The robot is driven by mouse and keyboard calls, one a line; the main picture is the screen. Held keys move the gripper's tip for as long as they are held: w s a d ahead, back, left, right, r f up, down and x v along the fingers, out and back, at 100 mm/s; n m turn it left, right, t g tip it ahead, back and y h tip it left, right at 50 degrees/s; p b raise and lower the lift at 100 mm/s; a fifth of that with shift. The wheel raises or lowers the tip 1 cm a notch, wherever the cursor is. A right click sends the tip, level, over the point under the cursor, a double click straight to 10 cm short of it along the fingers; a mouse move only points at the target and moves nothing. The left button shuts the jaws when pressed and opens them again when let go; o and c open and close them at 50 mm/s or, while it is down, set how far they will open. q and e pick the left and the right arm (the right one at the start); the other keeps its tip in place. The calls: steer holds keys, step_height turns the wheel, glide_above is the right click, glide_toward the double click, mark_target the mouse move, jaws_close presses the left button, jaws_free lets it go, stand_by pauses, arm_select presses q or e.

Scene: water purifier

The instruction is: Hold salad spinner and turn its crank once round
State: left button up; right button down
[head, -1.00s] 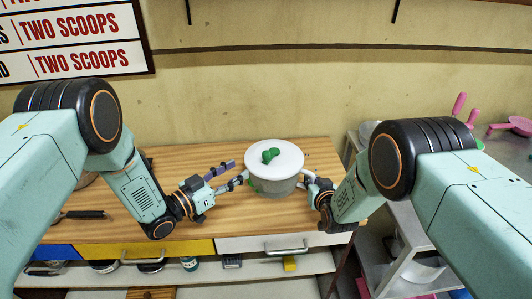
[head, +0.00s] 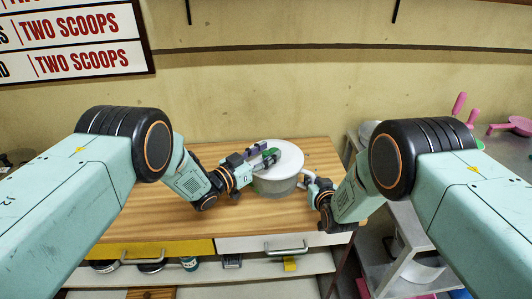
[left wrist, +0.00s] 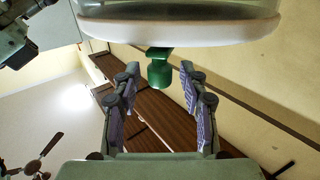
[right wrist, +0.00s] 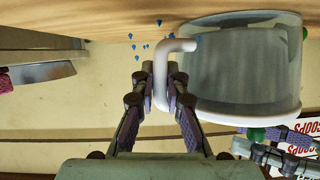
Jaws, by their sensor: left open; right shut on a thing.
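The salad spinner (head: 275,185) stands on the wooden counter, with a clear bowl, a white lid (head: 291,154) and a green crank on top. My left gripper (head: 265,154) is open over the lid and partly hides the crank in the head view. In the left wrist view the green crank knob (left wrist: 159,72) sits between the two open fingers, with a gap on each side. My right gripper (head: 312,183) is shut on the spinner's white side handle (right wrist: 161,62), which also shows at the bowl's right side in the head view.
The wooden counter (head: 150,215) is clear to the left of the spinner. Drawers with a yellow front (head: 155,249) and a white front (head: 240,245) lie below its front edge. A metal shelf unit (head: 412,255) stands at the right.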

arm_select(q)
jaws_close()
stand_by(0.5)
